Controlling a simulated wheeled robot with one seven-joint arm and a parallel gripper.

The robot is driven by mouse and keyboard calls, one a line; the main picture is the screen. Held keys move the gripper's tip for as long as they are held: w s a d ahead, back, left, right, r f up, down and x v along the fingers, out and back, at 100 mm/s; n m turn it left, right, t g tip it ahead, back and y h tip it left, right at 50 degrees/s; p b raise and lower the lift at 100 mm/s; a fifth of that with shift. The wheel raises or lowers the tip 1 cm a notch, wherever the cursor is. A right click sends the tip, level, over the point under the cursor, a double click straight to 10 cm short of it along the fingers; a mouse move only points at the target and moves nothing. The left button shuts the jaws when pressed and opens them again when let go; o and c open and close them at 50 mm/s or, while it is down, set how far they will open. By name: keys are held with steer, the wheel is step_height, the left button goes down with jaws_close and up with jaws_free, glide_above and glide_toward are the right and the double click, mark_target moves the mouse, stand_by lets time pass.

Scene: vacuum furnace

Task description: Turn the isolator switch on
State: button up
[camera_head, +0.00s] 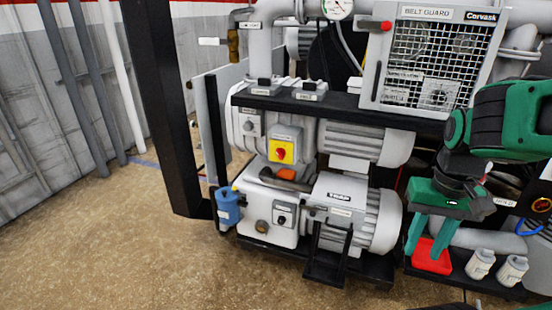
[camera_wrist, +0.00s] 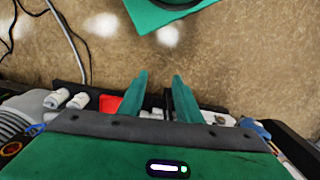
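The isolator switch (camera_head: 281,152) is a red rotary knob on a yellow plate, on a grey box on the front of the pump unit. The angle of the knob is too small to tell. My gripper (camera_head: 423,250) is green, to the right of and lower than the switch in the head view, well apart from it. Its two fingers are spread with a gap between them. In the wrist view the open fingers (camera_wrist: 160,76) hold nothing. I cannot make out the switch in the wrist view.
A black shelf (camera_head: 340,105) runs above the switch, with a belt guard (camera_head: 440,50) on top. A motor (camera_head: 370,215) labelled TRAP and a blue canister (camera_head: 228,205) sit below. A red block (camera_head: 432,257) is near my fingers. Floor (camera_head: 130,260) is clear at the left.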

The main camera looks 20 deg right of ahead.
steer(key=o, duration=0.5)
steer(key=shift+s+r, duration=0.15)
steer(key=shift+s, duration=0.15)
steer(key=w+d+f+n+h, duration=0.2)
steer(key=w+f+n+h, duration=0.1)
steer(key=w, duration=0.5)
steer(key=w+d+f+n+h, duration=0.2)
steer(key=w+f, duration=0.1)
steer(key=w, duration=0.5)
steer(key=n+t+h, duration=0.6)
steer(key=n+t, duration=0.9)
steer(key=n, duration=0.3)
glide_toward(278, 156)
steer(key=x, duration=0.8)
steer(key=shift+w+d, duration=0.3)
